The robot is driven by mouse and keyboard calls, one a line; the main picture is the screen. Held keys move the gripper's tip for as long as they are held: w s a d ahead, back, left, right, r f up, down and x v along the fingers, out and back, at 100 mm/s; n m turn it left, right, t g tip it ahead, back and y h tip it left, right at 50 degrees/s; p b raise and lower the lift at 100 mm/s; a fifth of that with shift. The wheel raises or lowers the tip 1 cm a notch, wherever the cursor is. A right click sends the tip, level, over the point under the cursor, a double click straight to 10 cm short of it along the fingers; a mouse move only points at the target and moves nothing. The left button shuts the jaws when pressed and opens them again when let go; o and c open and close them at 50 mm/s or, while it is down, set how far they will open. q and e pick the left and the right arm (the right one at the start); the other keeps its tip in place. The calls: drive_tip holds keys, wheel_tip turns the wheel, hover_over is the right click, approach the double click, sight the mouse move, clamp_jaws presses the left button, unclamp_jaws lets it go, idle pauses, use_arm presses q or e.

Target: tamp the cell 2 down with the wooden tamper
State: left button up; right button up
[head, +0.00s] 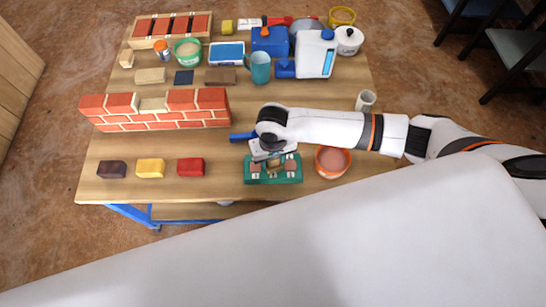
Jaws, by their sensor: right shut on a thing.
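A green tray (272,179) with small cells in a row stands near the table's front edge. Brownish contents show in its left and right cells. My right gripper (273,155) is directly above the tray's middle and points down. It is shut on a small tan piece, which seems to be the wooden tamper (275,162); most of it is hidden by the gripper. I cannot tell whether its lower end touches the middle cell. My left gripper is not in view.
An orange bowl (333,161) stands close right of the tray, a blue item (243,137) to its left. Dark, yellow and red blocks (150,168) lie at front left. A brick wall (155,110) with a pale middle top brick stands behind them. Containers crowd the back.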

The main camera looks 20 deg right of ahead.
drive_tip(key=shift+s+f+p, duration=0.15)
drive_tip(key=shift+p, duration=0.3)
idle(1.7)
wheel_tip(320, 180, up, 7)
drive_tip(key=p, duration=0.9)
idle(0.7)
